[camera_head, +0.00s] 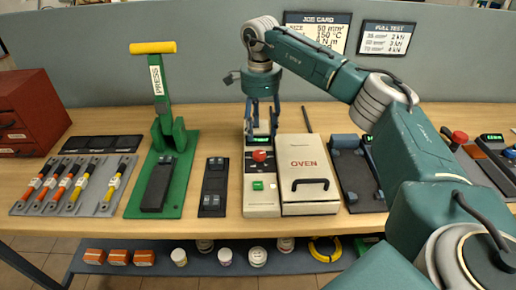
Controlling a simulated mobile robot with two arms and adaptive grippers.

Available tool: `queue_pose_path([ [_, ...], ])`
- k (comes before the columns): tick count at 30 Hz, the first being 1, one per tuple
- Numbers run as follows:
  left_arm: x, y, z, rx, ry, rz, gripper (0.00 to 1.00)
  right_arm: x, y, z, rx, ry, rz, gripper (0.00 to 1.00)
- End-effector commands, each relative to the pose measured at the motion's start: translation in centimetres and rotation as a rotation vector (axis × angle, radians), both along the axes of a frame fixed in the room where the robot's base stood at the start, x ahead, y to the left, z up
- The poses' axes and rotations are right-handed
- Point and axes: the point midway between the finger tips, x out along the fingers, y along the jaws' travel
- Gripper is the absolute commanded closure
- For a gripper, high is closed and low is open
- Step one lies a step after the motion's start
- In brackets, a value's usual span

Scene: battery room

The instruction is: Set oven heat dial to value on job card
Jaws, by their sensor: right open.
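The oven (304,200) is a cream box with a black handle on the lid marked OVEN. Its control panel (262,207) is on the left side, with a red dial (259,155), a small green-lit display and a green button (258,185). The display is too small to read. My right gripper (261,136) points down over the back of the panel, open, with its fingers just behind the red dial in the picture. I cannot tell whether they touch anything. The job card (318,32) on the back wall shows 50 mm², 150 °C and what looks like 8 N m. My left gripper is not in view.
A green press (165,135) with a yellow handle, a cable rack (78,185) and a red drawer cabinet (28,112) stand left. A black-based fixture (350,175) is right of the oven. A pull test card (386,38) hangs at the back. My right arm covers the table's right part.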

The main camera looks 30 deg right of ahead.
Motion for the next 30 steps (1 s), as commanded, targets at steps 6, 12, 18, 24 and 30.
queue_pose_path([
  [6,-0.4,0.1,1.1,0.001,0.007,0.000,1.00,-0.2,0.1,-4.1,0.001,0.005,0.001,0.50],
  [12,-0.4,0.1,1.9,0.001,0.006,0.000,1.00,-0.1,0.1,-7.5,0.002,0.004,0.000,0.50],
  [18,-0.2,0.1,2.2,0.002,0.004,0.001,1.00,0.0,0.2,-9.2,0.004,0.000,0.002,0.50],
  [24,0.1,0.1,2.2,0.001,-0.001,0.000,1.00,0.0,0.2,-9.4,0.004,-0.001,0.002,0.50],
  [30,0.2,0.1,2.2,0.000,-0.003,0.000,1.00,0.0,0.2,-9.4,0.004,-0.001,0.001,0.69],
])
